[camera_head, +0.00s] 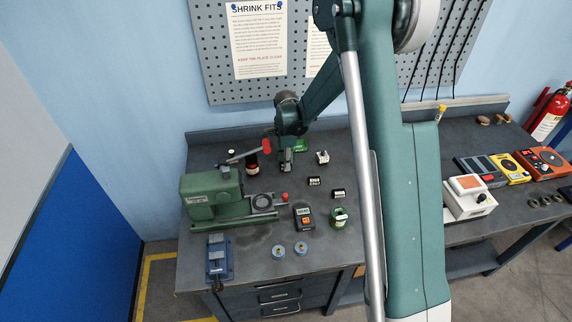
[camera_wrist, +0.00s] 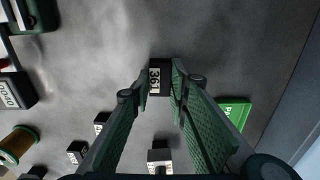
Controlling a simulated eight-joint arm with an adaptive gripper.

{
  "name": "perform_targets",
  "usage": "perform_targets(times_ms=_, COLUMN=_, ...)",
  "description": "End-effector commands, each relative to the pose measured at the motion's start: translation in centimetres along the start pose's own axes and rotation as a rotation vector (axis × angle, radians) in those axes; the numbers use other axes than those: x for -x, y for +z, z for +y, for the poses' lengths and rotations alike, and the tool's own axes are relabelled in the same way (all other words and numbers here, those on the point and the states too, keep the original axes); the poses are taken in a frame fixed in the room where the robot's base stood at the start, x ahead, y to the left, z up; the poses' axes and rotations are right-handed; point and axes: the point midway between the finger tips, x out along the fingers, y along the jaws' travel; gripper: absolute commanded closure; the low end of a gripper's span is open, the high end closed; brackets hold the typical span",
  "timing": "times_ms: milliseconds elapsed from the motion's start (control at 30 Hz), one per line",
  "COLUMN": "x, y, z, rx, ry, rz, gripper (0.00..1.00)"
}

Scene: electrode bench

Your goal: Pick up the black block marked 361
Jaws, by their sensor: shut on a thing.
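The black block marked 361 (camera_wrist: 154,78) shows in the wrist view between the tips of my gripper (camera_wrist: 160,88), its white label facing the camera. The green-padded fingers close on it from both sides. In the head view my gripper (camera_head: 286,164) points down over the back middle of the bench, and the block cannot be made out there. Whether the block touches the bench top is not clear.
Other small black labelled blocks (camera_head: 314,181) (camera_head: 338,193) and a white-topped block (camera_head: 322,157) stand right of my gripper. A green machine (camera_head: 212,196) and a dark bottle (camera_head: 252,164) are to its left. A green object (camera_wrist: 236,112) lies close by.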

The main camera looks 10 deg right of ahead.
Motion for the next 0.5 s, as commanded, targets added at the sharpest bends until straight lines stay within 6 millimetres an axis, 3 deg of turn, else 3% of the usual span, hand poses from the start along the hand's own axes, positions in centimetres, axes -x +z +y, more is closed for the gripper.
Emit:
perform_targets(times_ms=267, x=2.2, y=0.0, z=0.0, rx=0.000, ry=0.000, rz=0.000, gripper=0.99)
perform_targets(times_ms=500, x=5.5, y=0.0, z=0.0, rx=0.000, ry=0.000, rz=0.000, gripper=0.99)
